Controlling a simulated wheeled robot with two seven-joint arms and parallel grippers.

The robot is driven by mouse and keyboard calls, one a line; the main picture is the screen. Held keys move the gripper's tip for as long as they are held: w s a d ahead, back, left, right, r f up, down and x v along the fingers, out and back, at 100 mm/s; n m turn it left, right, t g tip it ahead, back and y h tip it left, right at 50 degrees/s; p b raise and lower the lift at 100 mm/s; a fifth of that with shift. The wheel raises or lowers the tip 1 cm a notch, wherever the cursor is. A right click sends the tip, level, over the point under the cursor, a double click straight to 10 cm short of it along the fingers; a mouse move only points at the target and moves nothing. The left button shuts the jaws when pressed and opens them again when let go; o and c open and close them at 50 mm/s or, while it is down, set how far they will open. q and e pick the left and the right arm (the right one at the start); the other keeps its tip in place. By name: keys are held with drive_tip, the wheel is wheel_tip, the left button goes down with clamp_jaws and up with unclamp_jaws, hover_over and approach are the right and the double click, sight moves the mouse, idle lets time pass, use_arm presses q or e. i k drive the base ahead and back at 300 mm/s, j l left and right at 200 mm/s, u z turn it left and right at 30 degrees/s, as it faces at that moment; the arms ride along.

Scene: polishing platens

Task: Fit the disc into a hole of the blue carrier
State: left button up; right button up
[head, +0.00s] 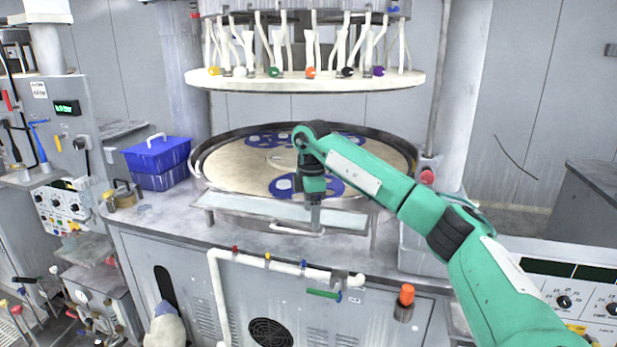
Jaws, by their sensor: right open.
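The round platen (235,165) has a beige surface with several blue carriers on it. The nearest blue carrier (277,187) lies at the front of the platen, partly hidden behind my right gripper. A pale round spot (284,184) shows in this carrier, left of the gripper; I cannot tell whether it is a disc or an empty hole. Another blue carrier (262,140) lies at the back left. My right gripper (315,226) points down at the platen's front edge, in front of the nearest carrier. It is open; its fingertips are small and no disc is distinguishable there.
A dark raised rim (199,160) surrounds the platen. A large upper plate (300,82) with hoses hangs above it. A blue box (157,155) stands on the bench to the left. A white pipe (216,270) runs along the machine's front.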

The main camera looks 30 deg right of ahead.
sight(337, 185)
drive_tip(key=i+l, duration=0.95)
drive_tip(key=i, duration=0.1)
